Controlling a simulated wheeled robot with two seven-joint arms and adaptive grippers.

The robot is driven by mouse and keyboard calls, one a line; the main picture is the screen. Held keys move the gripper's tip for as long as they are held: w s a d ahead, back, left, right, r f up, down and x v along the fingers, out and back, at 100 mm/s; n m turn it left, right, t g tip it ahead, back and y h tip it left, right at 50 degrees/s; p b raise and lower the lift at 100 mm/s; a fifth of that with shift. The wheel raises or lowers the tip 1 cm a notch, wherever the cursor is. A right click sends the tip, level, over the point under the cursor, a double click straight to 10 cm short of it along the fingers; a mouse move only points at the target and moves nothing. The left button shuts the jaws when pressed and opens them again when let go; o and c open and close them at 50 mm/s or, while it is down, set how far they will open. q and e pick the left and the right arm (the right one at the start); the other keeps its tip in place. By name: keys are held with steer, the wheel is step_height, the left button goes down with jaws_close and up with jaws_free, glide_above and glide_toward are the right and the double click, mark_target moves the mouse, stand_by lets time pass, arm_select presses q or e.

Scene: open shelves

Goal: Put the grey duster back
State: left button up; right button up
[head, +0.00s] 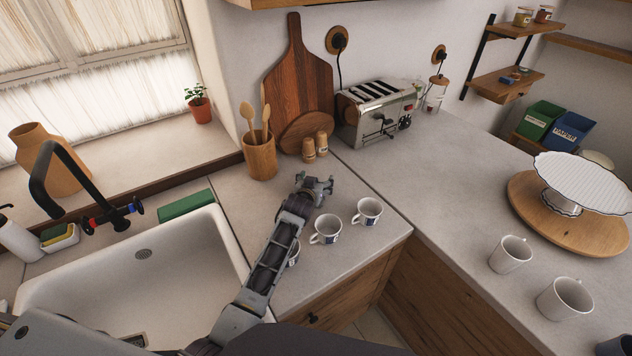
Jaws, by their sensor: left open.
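I cannot make out a grey duster in the head view. My left gripper (318,184) is open over the worktop between the sink and the corner, with nothing visible between its fingers. It is beyond two white mugs with dark labels, a nearer one (325,230) and one to its right (367,212). A third mug (294,255) is partly hidden behind my left arm. My right gripper is not in view.
A white sink (60,292) lies left. A utensil pot (259,157), cutting board (297,75) and toaster (378,112) stand along the wall. Grey mugs (510,254) and a cake stand (585,180) are right. The worktop's middle (440,180) is clear.

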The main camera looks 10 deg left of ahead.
arm_select(q)
steer(key=shift+s+r, duration=0.1)
steer(key=shift+r, duration=0.1)
steer(key=shift+v, duration=3.6)
